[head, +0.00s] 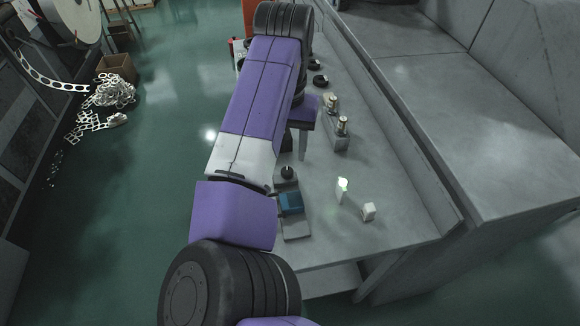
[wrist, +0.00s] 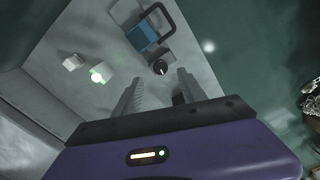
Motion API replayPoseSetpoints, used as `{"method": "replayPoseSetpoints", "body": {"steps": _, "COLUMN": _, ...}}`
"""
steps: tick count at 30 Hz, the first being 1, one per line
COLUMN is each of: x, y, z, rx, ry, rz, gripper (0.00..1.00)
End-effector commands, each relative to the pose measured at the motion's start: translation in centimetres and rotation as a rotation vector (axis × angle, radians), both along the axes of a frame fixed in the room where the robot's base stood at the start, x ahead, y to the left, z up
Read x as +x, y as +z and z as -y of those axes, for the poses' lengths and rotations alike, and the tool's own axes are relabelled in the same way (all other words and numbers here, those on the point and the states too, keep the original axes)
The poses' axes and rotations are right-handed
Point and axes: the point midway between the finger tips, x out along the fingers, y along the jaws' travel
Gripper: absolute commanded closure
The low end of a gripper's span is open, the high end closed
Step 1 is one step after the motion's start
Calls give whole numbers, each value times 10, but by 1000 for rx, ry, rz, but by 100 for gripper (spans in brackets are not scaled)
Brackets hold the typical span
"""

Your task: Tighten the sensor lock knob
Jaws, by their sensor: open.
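The black round lock knob (head: 287,172) stands on a grey base plate (head: 297,232) near the bench's left edge. A blue sensor block (head: 290,203) sits beside it on the plate, partly hidden by my arm. In the wrist view the knob (wrist: 160,68) shows between and just beyond the fingertips, with the blue block (wrist: 142,37) and a dark bracket further off. My gripper (wrist: 160,77) is open and empty, its fingers to either side of the knob in the picture. They look apart from it; the height gap is hard to tell.
A glowing green-white piece (head: 342,188) and a small white block (head: 368,211) stand on the bench to the right. Two metal cylinders (head: 342,125) stand on a block behind. Scrap strip (head: 105,98) lies on the floor.

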Motion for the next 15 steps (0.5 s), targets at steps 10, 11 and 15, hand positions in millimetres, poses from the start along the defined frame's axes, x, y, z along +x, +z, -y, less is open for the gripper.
{"method": "replayPoseSetpoints", "body": {"steps": 10, "x": 0, "y": -51, "z": 0, "rx": 0, "ry": 1, "rz": 1, "gripper": 51}}
{"method": "replayPoseSetpoints", "body": {"steps": 11, "x": 0, "y": -55, "z": 0, "rx": 0, "ry": 2, "rz": 2, "gripper": 51}}
{"method": "replayPoseSetpoints", "body": {"steps": 15, "x": 1, "y": -67, "z": 0, "rx": 1, "ry": 0, "rz": 3, "gripper": 51}}
